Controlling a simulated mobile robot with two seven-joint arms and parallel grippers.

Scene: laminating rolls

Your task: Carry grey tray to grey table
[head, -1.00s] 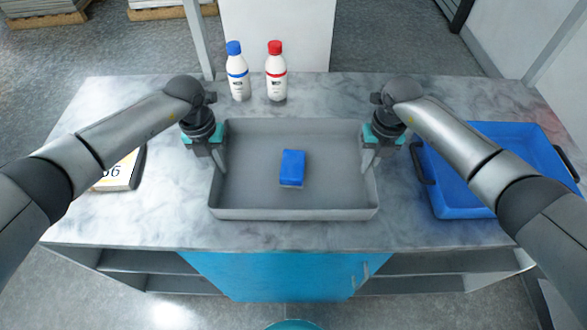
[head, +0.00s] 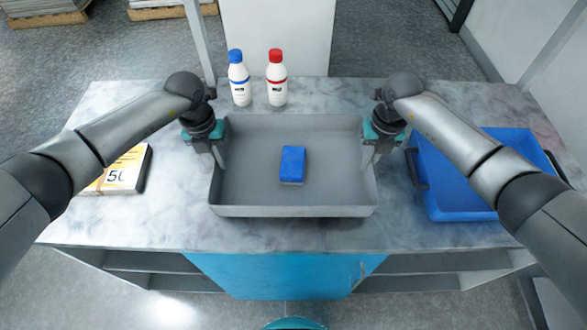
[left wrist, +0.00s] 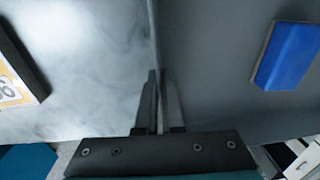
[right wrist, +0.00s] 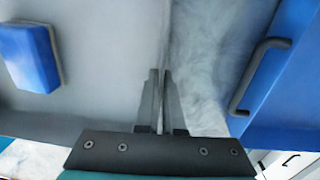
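The grey tray (head: 250,195) hangs level between my grippers, with a blue block (head: 292,165) lying inside it. It appears slightly above the marbled counter (head: 300,237). My left gripper (head: 219,160) is shut on the tray's left wall; the left wrist view shows its fingers (left wrist: 159,100) on both sides of the wall. My right gripper (head: 369,160) is shut on the right wall, and its fingers (right wrist: 162,100) straddle it in the right wrist view. I cannot identify a separate grey table in these views.
A blue tray (head: 455,205) with dark handles stands on the right of the counter. A white bottle with a blue cap (head: 239,80) and one with a red cap (head: 277,80) stand behind the grey tray. A numbered yellow-white box (head: 118,172) lies at left.

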